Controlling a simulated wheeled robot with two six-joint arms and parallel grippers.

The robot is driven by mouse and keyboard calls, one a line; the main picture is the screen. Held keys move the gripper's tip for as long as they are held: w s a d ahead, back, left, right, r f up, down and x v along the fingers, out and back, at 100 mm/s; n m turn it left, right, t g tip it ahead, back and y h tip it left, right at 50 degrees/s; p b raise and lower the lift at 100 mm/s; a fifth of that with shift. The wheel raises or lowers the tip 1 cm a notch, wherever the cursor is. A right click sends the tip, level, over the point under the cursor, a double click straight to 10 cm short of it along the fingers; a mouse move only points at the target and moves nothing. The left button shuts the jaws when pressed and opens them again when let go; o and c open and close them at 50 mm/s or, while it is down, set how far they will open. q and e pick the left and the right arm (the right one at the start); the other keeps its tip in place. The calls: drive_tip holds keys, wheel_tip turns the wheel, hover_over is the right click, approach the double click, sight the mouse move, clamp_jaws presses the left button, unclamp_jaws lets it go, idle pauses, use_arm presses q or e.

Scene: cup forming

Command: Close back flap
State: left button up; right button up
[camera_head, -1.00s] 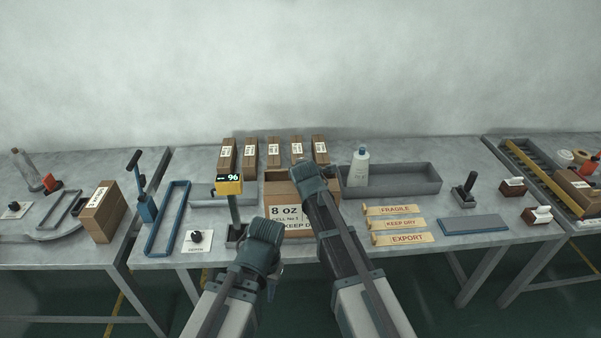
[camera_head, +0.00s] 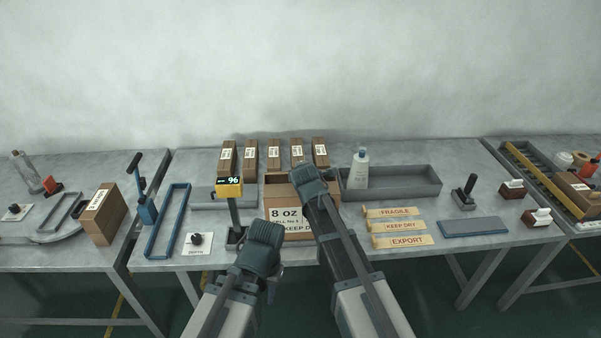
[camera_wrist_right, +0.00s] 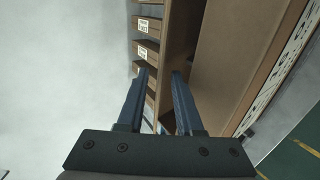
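The open cardboard box (camera_head: 285,215), marked "8 OZ" and "KEEP DRY" on its front, stands on the middle table. Its brown wall and flap panels fill the right half of the right wrist view (camera_wrist_right: 240,60). I cannot tell for sure which panel is the back flap. My right gripper (camera_head: 307,172) is over the box's right part and hides some of it. In the right wrist view its two blue fingers (camera_wrist_right: 160,75) are apart, beside a brown panel, with no clear grip on it. My left gripper (camera_head: 265,232) is low in front of the box's left front corner; its fingertips are hidden.
A yellow display reading 96 (camera_head: 229,187) stands on a post left of the box. Several closed cartons (camera_head: 274,153) stand behind. A grey tray (camera_head: 410,180) with a bottle (camera_head: 359,168) and label strips (camera_head: 398,226) lie to the right.

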drive_tip(key=p+v, duration=0.7)
drive_tip(key=v, duration=0.6)
